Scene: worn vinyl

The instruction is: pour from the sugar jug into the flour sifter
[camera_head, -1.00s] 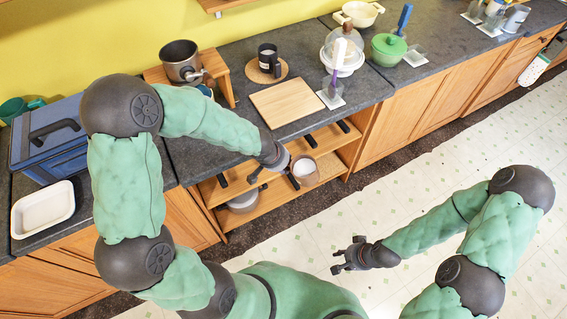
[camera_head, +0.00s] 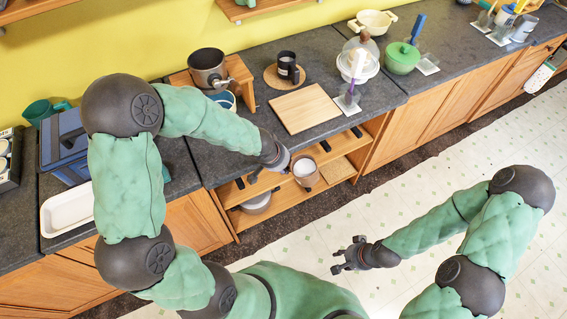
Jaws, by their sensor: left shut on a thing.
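The sugar jug (camera_head: 305,172), a pale grey-brown vessel with white contents at its top, is held upright by my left gripper (camera_head: 284,172) in front of the counter edge. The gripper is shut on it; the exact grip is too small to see. A grey metal cylinder with a side crank, which looks like the flour sifter (camera_head: 207,66), stands on a small wooden stand (camera_head: 246,100) at the back of the counter, left of and behind the jug. My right gripper (camera_head: 345,257) is empty, its fingers apart, over the floor.
A cutting board (camera_head: 296,108) lies on the counter, with a black mug (camera_head: 288,66) on a round mat behind. A blue-and-white cup (camera_head: 225,99) stands partly behind my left arm. A white tray (camera_head: 66,209) and blue box (camera_head: 65,145) are left. Open shelves lie below the jug.

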